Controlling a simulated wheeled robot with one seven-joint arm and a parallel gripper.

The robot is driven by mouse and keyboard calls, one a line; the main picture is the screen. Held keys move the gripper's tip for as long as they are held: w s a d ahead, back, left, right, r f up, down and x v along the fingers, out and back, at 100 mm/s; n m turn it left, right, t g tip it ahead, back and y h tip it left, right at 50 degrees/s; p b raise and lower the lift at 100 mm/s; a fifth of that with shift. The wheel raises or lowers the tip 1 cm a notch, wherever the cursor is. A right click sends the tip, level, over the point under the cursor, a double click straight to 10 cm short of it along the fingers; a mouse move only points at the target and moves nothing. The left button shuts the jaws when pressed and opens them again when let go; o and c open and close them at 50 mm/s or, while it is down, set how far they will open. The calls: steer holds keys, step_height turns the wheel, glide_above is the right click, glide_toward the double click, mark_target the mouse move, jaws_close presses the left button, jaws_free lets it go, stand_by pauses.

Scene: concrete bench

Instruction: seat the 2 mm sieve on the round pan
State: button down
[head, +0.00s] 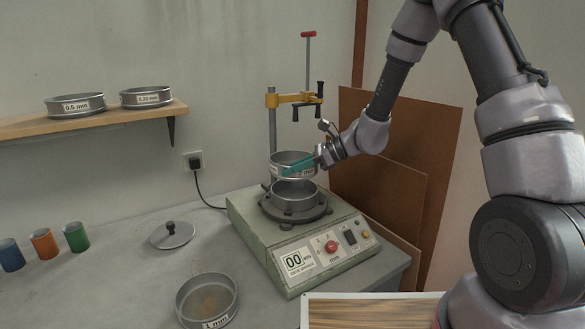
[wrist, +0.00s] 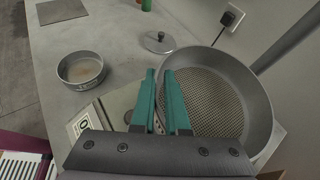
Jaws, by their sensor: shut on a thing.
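My gripper (head: 289,171) has teal fingers shut on the near wall of a metal sieve (head: 308,158). In the wrist view the fingers (wrist: 160,76) pinch the sieve's rim, and its mesh floor (wrist: 205,100) looks empty. Its label shows "mm"; the finger hides the number. The sieve is held right above the round pan (head: 295,200), which sits on the shaker's dark round plate (head: 308,215). The sieve looks roughly level. I cannot tell whether its lower edge touches the pan's rim. The sieve hides the pan in the wrist view.
The shaker (head: 260,235) has a post (head: 272,130) with a yellow clamp arm (head: 290,99) above the sieve. A 1 mm sieve (head: 207,300) and a lid (head: 172,235) lie on the bench. Two sieves stand on the shelf (head: 110,120); several coloured cups (head: 43,243) stand left.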

glide_above(293, 210)
steer(key=shift+w+a+f, duration=0.1)
steer(key=shift+w+f, duration=0.05)
steer(key=shift+f, duration=1.15)
steer(key=shift+w+a+f, duration=0.1)
steer(key=shift+w+f, duration=0.05)
steer(key=shift+f, duration=1.1)
steer(key=shift+d+r, duration=0.1)
steer(key=shift+d, duration=0.05)
steer(key=shift+f, duration=0.55)
steer(key=c, duration=0.8)
jaws_free()
steer(key=shift+c, duration=0.2)
steer(key=shift+d, duration=0.1)
steer(key=v, duration=1)
steer(key=shift+d, duration=0.3)
